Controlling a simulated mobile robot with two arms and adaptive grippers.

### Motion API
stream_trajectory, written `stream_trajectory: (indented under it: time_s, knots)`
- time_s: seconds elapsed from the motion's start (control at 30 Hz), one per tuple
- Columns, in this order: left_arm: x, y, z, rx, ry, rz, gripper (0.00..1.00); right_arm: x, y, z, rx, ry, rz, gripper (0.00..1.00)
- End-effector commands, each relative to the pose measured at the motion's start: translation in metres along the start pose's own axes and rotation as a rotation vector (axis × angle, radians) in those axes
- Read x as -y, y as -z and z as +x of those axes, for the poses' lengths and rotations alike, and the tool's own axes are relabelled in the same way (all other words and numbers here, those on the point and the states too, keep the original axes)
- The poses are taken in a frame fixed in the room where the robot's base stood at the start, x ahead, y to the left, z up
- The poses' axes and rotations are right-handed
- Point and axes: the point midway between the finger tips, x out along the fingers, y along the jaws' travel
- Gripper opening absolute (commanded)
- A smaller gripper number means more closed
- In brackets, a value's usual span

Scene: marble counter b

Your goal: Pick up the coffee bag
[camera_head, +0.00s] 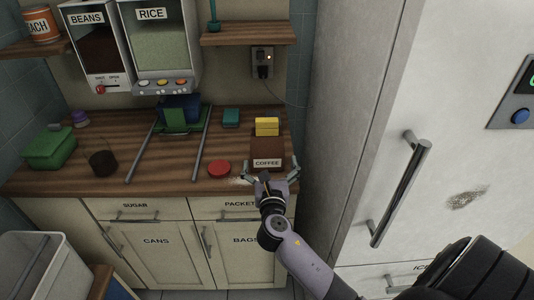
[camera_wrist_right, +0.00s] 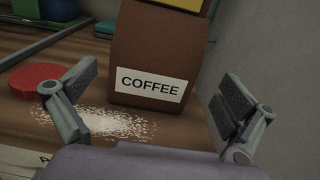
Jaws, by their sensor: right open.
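The coffee bag (camera_head: 267,152) is a brown block-shaped bag with a white COFFEE label, standing on the wooden counter near its right end. In the right wrist view the bag (camera_wrist_right: 160,50) stands upright between and beyond my fingers. My right gripper (camera_head: 268,173) is open at the counter's front edge, just in front of the bag. In the right wrist view its two fingers (camera_wrist_right: 158,100) are spread wide, with nothing between them touching. My left gripper is not in view.
A red round lid (camera_head: 219,168) lies left of the bag, and white grains (camera_wrist_right: 105,122) are spilled before it. The tall fridge (camera_head: 400,120) bounds the right side.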

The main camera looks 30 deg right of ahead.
Motion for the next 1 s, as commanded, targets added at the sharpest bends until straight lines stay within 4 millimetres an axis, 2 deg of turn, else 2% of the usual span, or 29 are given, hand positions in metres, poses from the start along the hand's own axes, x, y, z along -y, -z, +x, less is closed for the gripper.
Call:
stream_trajectory:
  time_s: [0.17,0.4,0.53,0.8,1.0]
  knots:
    - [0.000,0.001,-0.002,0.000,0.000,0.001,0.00,0.000,-0.001,0.011,0.000,0.000,0.000,1.00]
    - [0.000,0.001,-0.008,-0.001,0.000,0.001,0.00,-0.006,-0.003,0.045,0.000,0.001,-0.001,1.00]
    - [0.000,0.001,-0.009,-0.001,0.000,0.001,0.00,-0.005,-0.002,0.058,-0.001,0.000,0.000,1.00]
    - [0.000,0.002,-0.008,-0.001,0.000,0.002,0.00,-0.005,-0.001,0.060,-0.001,-0.001,0.000,1.00]
    - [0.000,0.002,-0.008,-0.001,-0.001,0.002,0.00,-0.005,-0.001,0.060,-0.001,-0.001,0.000,0.87]
